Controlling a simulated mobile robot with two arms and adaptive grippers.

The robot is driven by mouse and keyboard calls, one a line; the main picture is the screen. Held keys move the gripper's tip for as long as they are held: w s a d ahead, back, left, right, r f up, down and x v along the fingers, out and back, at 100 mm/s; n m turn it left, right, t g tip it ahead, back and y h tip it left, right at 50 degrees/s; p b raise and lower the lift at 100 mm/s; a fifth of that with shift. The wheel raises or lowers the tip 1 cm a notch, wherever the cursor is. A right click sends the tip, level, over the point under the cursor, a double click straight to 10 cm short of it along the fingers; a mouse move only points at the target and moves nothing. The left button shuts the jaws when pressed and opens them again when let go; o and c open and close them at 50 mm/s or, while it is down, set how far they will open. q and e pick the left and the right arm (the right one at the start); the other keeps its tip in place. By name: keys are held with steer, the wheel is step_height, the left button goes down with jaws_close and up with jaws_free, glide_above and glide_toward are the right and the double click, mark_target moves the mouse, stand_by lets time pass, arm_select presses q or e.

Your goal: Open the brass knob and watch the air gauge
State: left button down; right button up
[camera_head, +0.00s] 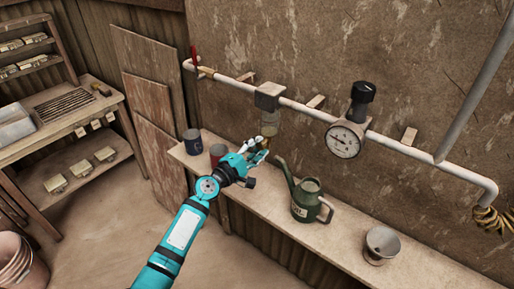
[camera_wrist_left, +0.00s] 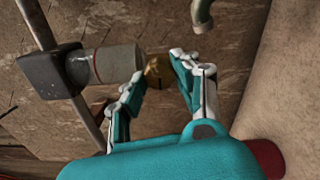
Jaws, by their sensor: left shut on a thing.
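The brass knob (camera_wrist_left: 157,70) sits at the end of a clear bowl (camera_wrist_left: 118,63) in the left wrist view. The bowl hangs under a grey block (camera_head: 269,96) on the white pipe in the head view. My left gripper (camera_head: 263,150) is shut on the knob, with a finger on either side, and hides most of it in the head view. The round white air gauge (camera_head: 343,141) is on the pipe to the right, under a black-capped regulator (camera_head: 361,101). Its needle is too small to read. My right gripper is not in view.
On the wooden bench (camera_head: 346,238) stand a green oil can (camera_head: 307,203), a metal cup (camera_head: 381,245), a dark blue tin (camera_head: 192,141) and a red tin (camera_head: 217,154) beside my left wrist. A red lever (camera_head: 194,56) is at the pipe's left end.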

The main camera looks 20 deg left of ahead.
arm_select(q)
steer(key=shift+f, duration=0.1)
steer(key=c, duration=1)
jaws_free()
steer(key=v, duration=1.2)
